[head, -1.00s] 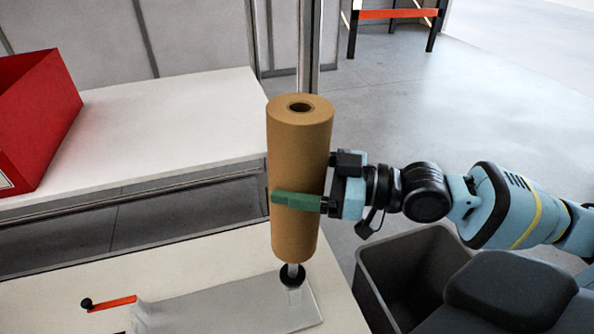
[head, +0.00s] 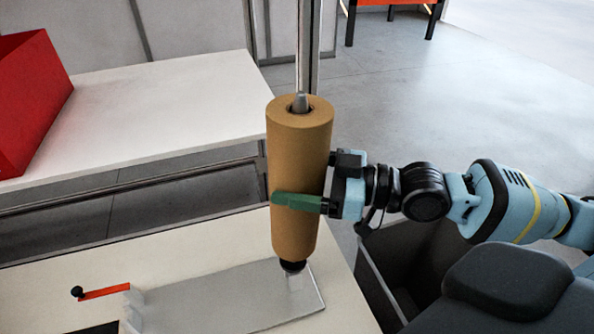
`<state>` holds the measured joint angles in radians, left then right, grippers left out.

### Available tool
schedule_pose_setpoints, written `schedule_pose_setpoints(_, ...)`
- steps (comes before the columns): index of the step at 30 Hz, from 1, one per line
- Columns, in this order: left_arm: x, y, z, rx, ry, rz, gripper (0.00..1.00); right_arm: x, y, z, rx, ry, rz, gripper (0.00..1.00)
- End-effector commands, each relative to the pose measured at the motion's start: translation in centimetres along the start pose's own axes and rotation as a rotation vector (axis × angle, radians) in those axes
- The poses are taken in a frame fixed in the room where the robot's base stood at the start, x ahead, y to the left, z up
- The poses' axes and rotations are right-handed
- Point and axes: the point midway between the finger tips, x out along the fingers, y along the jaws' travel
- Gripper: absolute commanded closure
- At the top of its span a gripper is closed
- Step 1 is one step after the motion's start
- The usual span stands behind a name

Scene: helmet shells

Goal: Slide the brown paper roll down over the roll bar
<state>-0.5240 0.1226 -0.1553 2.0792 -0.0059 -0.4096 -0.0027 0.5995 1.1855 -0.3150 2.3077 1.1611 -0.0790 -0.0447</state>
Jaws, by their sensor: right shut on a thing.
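The brown paper roll (head: 298,145) stands upright at the middle of the head view. The metal tip of the roll bar (head: 302,102) sticks out of the hole at the roll's top, so the roll is around the bar. The roll's lower end is at or very near the black collar (head: 293,266) at the bar's foot; I cannot tell whether they touch. My right gripper (head: 298,203) is shut on the roll at about mid-height, with a green finger across its front. My left gripper is not in view.
A grey metal plate (head: 220,297) lies on the near table (head: 180,254), with an orange-handled part (head: 104,291) to its left. A red bin (head: 30,100) stands on the white table (head: 150,100) behind. A grey bin (head: 385,270) is below my right arm.

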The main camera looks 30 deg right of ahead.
Motion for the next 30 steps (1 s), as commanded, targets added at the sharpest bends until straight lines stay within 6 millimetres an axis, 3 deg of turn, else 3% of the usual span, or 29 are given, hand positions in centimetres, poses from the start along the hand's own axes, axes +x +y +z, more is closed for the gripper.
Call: schedule_pose_setpoints(30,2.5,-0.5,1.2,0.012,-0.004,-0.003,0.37,0.3,0.0,4.5,-0.001,0.007,0.000,0.73)
